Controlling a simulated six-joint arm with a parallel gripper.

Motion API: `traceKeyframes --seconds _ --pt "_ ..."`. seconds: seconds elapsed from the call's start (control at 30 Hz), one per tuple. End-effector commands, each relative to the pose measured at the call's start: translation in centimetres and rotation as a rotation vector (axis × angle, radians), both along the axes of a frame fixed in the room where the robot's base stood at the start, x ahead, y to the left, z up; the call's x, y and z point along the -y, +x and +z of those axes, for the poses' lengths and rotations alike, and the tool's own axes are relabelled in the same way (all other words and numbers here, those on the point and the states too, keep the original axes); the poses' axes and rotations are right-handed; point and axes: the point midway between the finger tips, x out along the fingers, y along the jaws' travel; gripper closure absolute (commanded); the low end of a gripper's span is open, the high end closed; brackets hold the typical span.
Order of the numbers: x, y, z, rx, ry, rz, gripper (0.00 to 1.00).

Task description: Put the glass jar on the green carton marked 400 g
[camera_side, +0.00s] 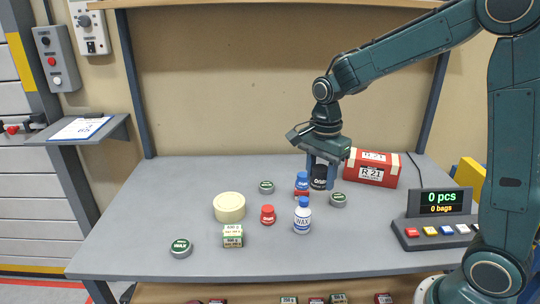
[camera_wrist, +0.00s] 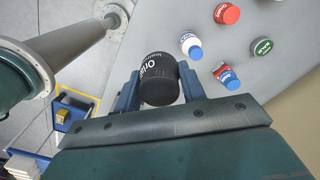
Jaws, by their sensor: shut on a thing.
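A dark jar (camera_side: 319,181) with white lettering is held between the fingers of my gripper (camera_side: 320,172), which is shut on it. The jar also shows in the wrist view (camera_wrist: 158,82), where its dark round end faces the camera. I cannot tell if its base touches the table. No other jar that looks like glass is clear in view. A small green and white carton (camera_side: 233,236) stands at the front left-middle of the table, well apart from my gripper. Its print is too small to read, and its top looks bare.
A blue-capped small bottle (camera_side: 302,182) stands close left of the jar. A red box (camera_side: 372,167) is right of my gripper.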

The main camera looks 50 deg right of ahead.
Motion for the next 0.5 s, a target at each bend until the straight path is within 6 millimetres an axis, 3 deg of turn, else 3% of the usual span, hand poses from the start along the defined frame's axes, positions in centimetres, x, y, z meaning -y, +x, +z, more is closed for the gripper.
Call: traceKeyframes --seconds 0.5 --pt "-5.2 10.3 2.1 0.0 0.0 0.022 0.85"
